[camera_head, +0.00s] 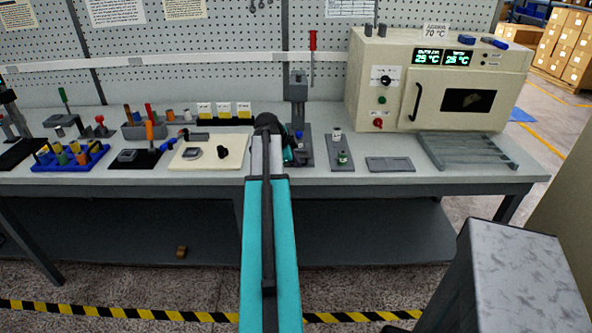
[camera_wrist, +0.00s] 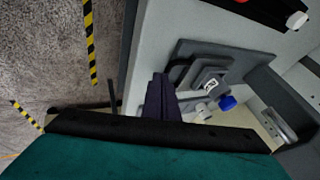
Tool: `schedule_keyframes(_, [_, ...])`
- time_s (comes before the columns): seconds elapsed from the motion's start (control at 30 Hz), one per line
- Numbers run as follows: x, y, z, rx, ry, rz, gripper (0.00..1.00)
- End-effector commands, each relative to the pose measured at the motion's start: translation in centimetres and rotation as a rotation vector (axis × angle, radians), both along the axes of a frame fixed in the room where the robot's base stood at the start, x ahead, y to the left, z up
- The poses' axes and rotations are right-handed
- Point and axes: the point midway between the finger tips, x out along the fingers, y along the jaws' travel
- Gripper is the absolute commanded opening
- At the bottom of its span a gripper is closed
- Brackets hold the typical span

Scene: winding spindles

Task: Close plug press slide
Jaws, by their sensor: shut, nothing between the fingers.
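The plug press, a grey post (camera_head: 297,88) on a dark base plate, stands on the bench behind my arm. Part of its base is hidden by my arm in the head view. In the wrist view, its dark base plate (camera_wrist: 225,50) carries a stepped grey slide block (camera_wrist: 205,74) with a small white label, a blue knob (camera_wrist: 227,103) and a white round part (camera_wrist: 203,109). My gripper (camera_wrist: 160,82) is shut and empty, its dark fingers close beside the slide block. I cannot tell whether they touch it. How far the slide stands open is unclear.
A beige oven (camera_head: 432,80) stands at the back right, with a ribbed grey rack (camera_head: 468,151) before it. A small grey plate with a green-topped part (camera_head: 343,157) is right of the press. A cream board (camera_head: 212,160) and a blue tray (camera_head: 70,157) lie left.

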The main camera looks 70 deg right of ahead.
Motion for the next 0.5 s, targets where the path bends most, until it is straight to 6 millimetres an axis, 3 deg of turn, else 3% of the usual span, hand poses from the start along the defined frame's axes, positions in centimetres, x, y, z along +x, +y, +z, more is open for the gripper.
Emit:
schedule_keyframes(0.03, [0.4, -1.1, -0.2, 0.000, 0.000, 0.000, 0.00])
schedule_keyframes(0.5, [2.8, -7.3, -0.1, 0.000, 0.000, 0.000, 0.00])
